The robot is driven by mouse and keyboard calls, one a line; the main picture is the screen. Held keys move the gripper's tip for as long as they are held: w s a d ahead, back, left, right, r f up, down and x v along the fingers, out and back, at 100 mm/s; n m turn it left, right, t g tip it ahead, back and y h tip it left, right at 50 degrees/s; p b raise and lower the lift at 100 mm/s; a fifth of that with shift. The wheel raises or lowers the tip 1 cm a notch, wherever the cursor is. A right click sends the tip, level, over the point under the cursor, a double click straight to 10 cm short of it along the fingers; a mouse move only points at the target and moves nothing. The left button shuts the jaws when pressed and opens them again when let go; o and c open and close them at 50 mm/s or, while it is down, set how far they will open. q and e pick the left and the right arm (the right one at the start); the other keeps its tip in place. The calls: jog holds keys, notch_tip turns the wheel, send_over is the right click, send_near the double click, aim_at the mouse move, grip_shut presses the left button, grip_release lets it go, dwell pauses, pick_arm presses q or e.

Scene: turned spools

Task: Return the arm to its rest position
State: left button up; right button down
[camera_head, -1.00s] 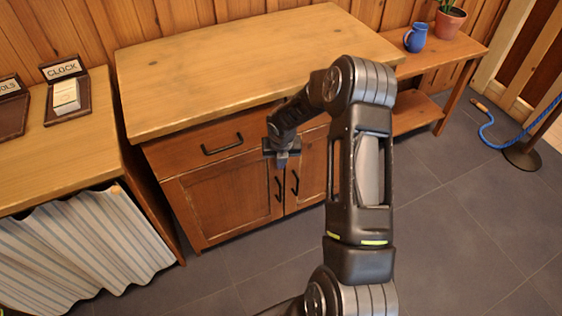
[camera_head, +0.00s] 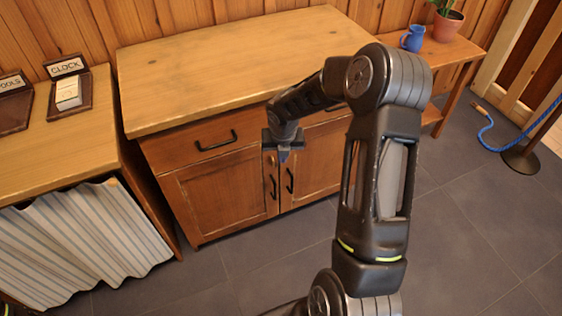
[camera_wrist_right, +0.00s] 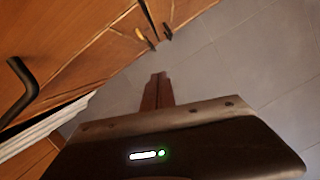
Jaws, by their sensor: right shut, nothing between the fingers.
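My right arm crosses the middle of the head view, bent at the elbow. Its gripper (camera_head: 284,156) hangs in front of the wooden cabinet (camera_head: 222,192), near the top of the two doors and their dark handles. In the right wrist view the gripper's fingers (camera_wrist_right: 157,90) are together with nothing between them. Beyond them are the grey floor and the cabinet front. Whether the gripper touches the cabinet cannot be told from the head view. My left gripper is not in view.
The cabinet's wooden top (camera_head: 230,70) is bare. A side table with a blue mug (camera_head: 413,38) and a potted plant (camera_head: 447,22) stands right. A counter with a CLOCK sign (camera_head: 66,68) and striped curtain (camera_head: 85,245) is left.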

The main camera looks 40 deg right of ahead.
jog(key=shift+v, duration=0.95)
jog(key=s+a+f+m+t+y+p, duration=0.1)
jog(key=a+f+m+y, duration=0.15)
jog(key=a+m, duration=0.75)
jog(key=a+f+m+t+y+p, duration=0.15)
jog(key=a+f+m, duration=0.25)
jog(key=a+m, duration=0.55)
jog(key=s+a+f+m+g+y+p, duration=0.1)
jog(key=s+a+m, duration=0.4)
jog(key=s, duration=0.5)
jog(key=s+a+f+m+g+p, duration=0.2)
jog(key=s+a+m, duration=0.4)
jog(key=s+a, duration=0.3)
jog(key=s+g+p, duration=0.1)
jog(key=s+p, duration=0.1)
jog(key=shift+s+a+f+y, duration=0.25)
jog(key=shift+a+f+y, duration=0.05)
jog(key=shift+y, duration=0.1)
